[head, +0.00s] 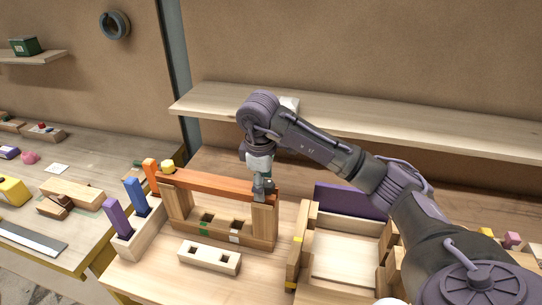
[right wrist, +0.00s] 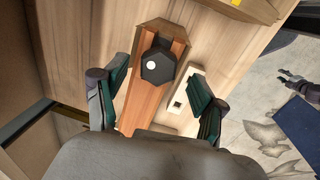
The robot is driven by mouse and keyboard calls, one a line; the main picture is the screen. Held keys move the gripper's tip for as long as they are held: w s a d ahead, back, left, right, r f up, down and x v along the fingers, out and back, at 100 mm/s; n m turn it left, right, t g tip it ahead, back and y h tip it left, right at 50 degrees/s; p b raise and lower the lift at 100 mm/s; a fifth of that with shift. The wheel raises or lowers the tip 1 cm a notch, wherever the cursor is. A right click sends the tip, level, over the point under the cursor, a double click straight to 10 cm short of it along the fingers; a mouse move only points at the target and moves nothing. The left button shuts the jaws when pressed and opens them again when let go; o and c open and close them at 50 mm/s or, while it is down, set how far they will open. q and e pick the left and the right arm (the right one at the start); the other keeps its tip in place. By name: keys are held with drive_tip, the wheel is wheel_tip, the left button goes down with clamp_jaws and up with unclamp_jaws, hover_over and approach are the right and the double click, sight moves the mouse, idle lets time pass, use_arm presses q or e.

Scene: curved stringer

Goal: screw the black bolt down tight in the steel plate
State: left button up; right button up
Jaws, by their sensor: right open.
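The black bolt (right wrist: 158,66) shows its six-sided head, with a white dot on it, at the end of an orange beam (right wrist: 150,105) in the right wrist view. In the head view the orange beam (head: 215,182) lies across wooden posts, and the bolt is hidden by my gripper. My right gripper (head: 264,190) points down over the beam's right end. In the right wrist view my right gripper (right wrist: 164,88) is open, its fingers apart on either side of the beam, with nothing between the pads. I cannot make out a steel plate.
A pale block with two square holes (head: 210,257) lies in front of the frame. A holder with purple and blue pegs (head: 135,238) stands left, a wooden tray (head: 345,262) right. A shelf (head: 390,122) runs behind. A grey gripper-like shape (right wrist: 300,86), perhaps my left, hangs over the floor.

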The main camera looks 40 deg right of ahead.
drive_tip(key=shift+s+d+f+b, duration=0.15)
drive_tip(key=shift+d+f+b, duration=0.2)
drive_tip(key=shift+b, duration=0.35)
drive_tip(key=n, duration=0.3)
drive_tip(key=shift+s+r, duration=0.1)
drive_tip(key=shift+r, duration=0.2)
drive_tip(key=n, duration=0.4)
drive_tip(key=shift+d+r+n+y, duration=0.15)
drive_tip(key=shift+d+n+y, duration=0.15)
drive_tip(key=shift+y, duration=0.1)
drive_tip(key=shift+n, duration=0.3)
drive_tip(key=r, duration=0.2)
drive_tip(key=r+b, duration=0.1)
drive_tip(key=r, duration=0.3)
drive_tip(key=shift+s+a+r+b, duration=0.1)
drive_tip(key=shift+s+b, duration=0.2)
drive_tip(key=shift+b, duration=0.1)
use_arm(q)
wheel_tip(320, 180, down, 4)
drive_tip(key=shift+r+p, duration=0.25)
drive_tip(key=shift+p, duration=0.25)
use_arm(e)
wheel_tip(320, 180, up, 8)
drive_tip(key=s, duration=0.1)
drive_tip(key=shift+f, duration=0.2)
